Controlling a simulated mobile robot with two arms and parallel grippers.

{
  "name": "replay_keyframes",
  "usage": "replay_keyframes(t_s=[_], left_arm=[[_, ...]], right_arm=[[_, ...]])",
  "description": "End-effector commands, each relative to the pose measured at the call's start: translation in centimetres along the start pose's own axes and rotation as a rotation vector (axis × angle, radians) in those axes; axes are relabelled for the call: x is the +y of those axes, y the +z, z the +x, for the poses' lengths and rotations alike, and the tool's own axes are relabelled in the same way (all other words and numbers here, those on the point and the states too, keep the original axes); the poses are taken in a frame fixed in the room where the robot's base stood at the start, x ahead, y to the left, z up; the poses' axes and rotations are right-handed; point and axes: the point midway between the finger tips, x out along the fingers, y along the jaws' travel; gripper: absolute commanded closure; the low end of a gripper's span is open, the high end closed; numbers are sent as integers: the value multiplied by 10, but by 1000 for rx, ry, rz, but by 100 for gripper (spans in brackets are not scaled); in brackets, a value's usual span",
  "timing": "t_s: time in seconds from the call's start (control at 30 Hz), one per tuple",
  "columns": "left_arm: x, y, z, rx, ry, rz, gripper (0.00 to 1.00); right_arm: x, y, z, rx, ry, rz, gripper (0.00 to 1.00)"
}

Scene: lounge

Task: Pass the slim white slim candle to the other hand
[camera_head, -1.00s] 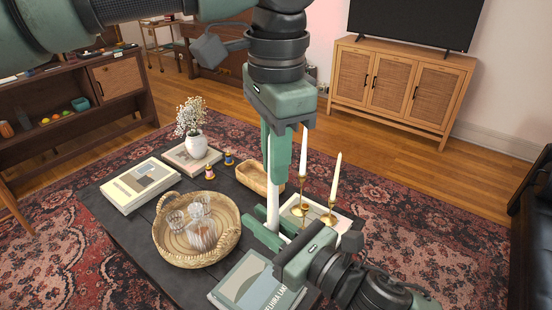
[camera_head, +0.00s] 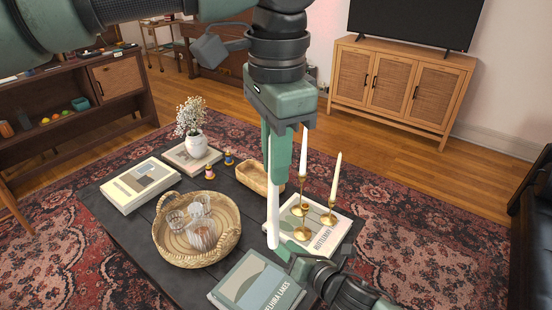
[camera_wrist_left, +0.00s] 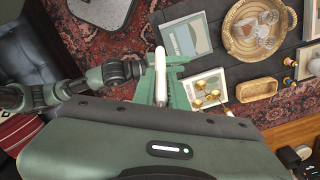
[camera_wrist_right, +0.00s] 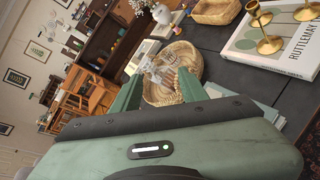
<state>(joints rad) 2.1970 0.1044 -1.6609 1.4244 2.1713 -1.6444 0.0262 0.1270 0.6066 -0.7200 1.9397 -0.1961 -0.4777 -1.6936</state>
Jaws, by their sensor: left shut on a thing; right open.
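The slim white candle (camera_head: 272,215) hangs upright from my left gripper (camera_head: 275,175), which is shut on its upper part above the coffee table. In the left wrist view the candle (camera_wrist_left: 160,68) points away from the camera between the fingers. My right gripper (camera_head: 288,248) is low, close to the candle's lower end; whether they touch cannot be told. In the right wrist view its fingers (camera_wrist_right: 157,95) are spread, with no candle seen between them.
Brass holders (camera_head: 303,232) with two other white candles (camera_head: 336,176) stand on a book (camera_head: 335,238) right of my grippers. A wicker tray (camera_head: 160,238) with glasses, a wooden bowl (camera_head: 250,179) and more books (camera_head: 228,290) lie on the dark table (camera_head: 125,225).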

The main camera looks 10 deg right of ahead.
Motion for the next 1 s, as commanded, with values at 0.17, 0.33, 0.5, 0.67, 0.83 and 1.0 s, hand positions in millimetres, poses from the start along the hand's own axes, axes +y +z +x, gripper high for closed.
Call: replay_keyframes(t_s=[0.17, 0.33, 0.5, 0.67, 0.83, 1.0], left_arm=[[0, 0, 0, 0, 0, 0, 100], [0, 0, 0, 0, 0, 0, 100], [0, 0, 0, 0, 0, 0, 100], [0, 0, 0, 0, 0, 0, 100], [0, 0, 0, 0, 0, 0, 100], [0, 0, 0, 0, 0, 0, 100]], right_arm=[[-89, -48, 17, 23, -175, 382, 57], [-165, -102, 12, 8, -339, 730, 57], [-229, -166, -9, -35, -504, 1053, 57], [-278, -231, -42, -101, -661, 1333, 57], [-314, -304, -89, -198, -828, 1606, 57], [-335, -377, -144, -322, -996, 1848, 57]])
